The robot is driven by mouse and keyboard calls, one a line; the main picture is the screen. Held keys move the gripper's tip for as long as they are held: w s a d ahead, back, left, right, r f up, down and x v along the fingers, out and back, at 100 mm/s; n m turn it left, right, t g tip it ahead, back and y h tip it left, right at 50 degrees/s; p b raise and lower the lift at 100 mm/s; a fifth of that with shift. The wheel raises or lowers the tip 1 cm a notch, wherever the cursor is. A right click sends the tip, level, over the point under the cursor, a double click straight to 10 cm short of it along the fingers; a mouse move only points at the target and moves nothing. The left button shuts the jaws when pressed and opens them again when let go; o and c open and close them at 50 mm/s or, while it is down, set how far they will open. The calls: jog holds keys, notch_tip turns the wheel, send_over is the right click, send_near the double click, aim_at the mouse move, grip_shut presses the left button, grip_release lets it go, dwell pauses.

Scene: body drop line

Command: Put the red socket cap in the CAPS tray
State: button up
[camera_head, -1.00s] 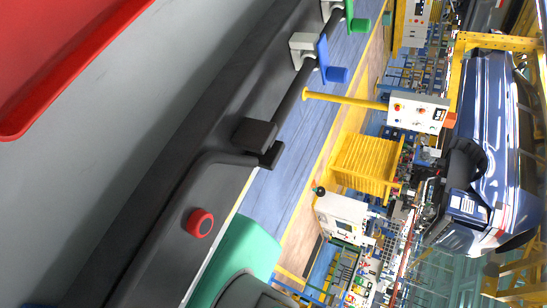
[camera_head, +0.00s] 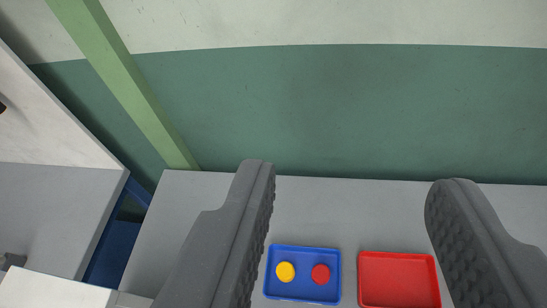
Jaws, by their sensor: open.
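A small round red cap (camera_head: 320,274) lies in a blue tray (camera_head: 305,299) on a grey bench, at the lower middle of the view. A yellow round cap (camera_head: 285,272) lies left of it in the same tray. An empty red tray (camera_head: 398,256) sits just right of the blue one. No label can be read on either tray, so I cannot tell which is the CAPS tray. My gripper (camera_head: 352,178) is open and empty. Its dark ribbed fingers stand wide apart, and both trays show between them, with the fingers not touching them.
The grey bench top (camera_head: 325,205) is clear behind the trays. A green and white wall (camera_head: 350,115) runs behind the bench. A light green post (camera_head: 130,85) stands at the left. Another grey surface and a white block (camera_head: 50,290) are at lower left.

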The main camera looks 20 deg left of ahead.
jog(key=s+r+t, duration=0.1)
jog(key=s+r, duration=0.3)
jog(key=r, duration=0.1)
jog(key=shift+n+t, duration=0.4)
jog(key=shift+r, duration=0.1)
dwell(0.8)
